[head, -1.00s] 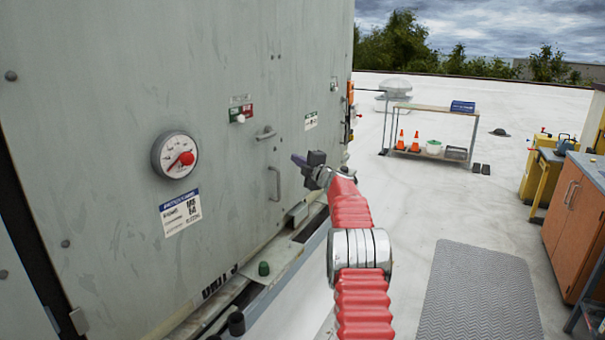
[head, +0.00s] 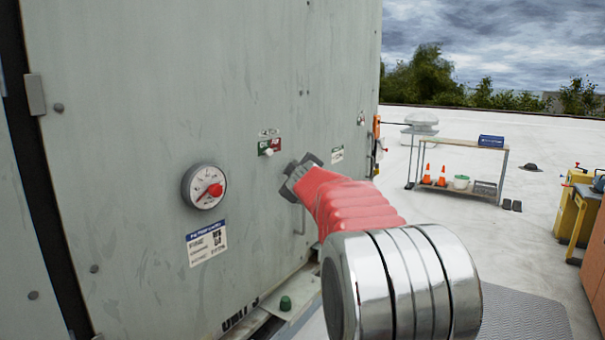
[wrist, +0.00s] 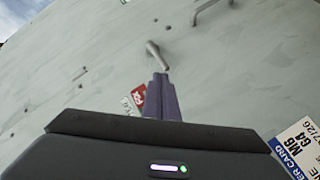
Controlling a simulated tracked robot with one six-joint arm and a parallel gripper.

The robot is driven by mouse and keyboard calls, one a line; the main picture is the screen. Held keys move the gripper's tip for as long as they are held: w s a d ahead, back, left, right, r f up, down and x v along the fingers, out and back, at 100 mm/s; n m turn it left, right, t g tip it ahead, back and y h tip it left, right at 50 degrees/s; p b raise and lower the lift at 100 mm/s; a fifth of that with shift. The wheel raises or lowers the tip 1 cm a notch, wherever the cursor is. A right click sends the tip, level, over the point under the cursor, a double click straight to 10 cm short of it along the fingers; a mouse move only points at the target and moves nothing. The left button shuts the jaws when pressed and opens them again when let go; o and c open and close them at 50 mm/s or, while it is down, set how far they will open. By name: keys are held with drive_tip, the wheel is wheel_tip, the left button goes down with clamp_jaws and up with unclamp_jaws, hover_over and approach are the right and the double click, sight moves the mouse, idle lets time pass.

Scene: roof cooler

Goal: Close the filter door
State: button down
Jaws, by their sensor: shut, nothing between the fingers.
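The large grey panel (head: 130,130) of the cabinet, which seems to be the filter door, fills the left of the head view. A dark gap runs down its left edge; I cannot tell how far it stands open. My gripper (head: 300,175) is close to the panel, right of the red and green label (head: 270,147); my red arm hides part of it. In the wrist view my gripper (wrist: 162,90) is shut and empty, its fingers pointing at a small grey lever (wrist: 155,55). I cannot tell whether they touch. A bar handle (wrist: 210,10) shows beyond.
A round gauge (head: 204,186) and a blue-topped card (head: 206,242) are on the panel. A bracket (head: 35,94) sits by the gap. A shelf cart (head: 460,185) with cones stands farther right. A grey mat (head: 525,315) lies at lower right; open roof is between.

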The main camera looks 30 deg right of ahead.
drive_tip(key=s+a+f+m+g+y, duration=0.1)
drive_tip(key=s+a+f+m+g, duration=0.15)
drive_tip(key=s+a, duration=0.55)
drive_tip(key=s+a+f+m+g+y, duration=0.1)
drive_tip(key=s+a+f+m+g, duration=0.15)
drive_tip(key=s+a, duration=0.65)
drive_tip(key=s+a+f+g+y, duration=0.1)
drive_tip(key=s+a+f, duration=0.3)
drive_tip(key=s, duration=0.5)
drive_tip(key=s+a+f+g+y, duration=0.1)
drive_tip(key=s+a+f, duration=0.4)
drive_tip(key=s, duration=0.5)
drive_tip(key=s+a+f+g+y, duration=0.2)
drive_tip(key=s+a+f, duration=0.2)
drive_tip(key=s+f, duration=0.3)
drive_tip(key=shift+s+a+f+m, duration=0.3)
drive_tip(key=shift+s+f+m, duration=0.1)
drive_tip(key=shift+s, duration=0.85)
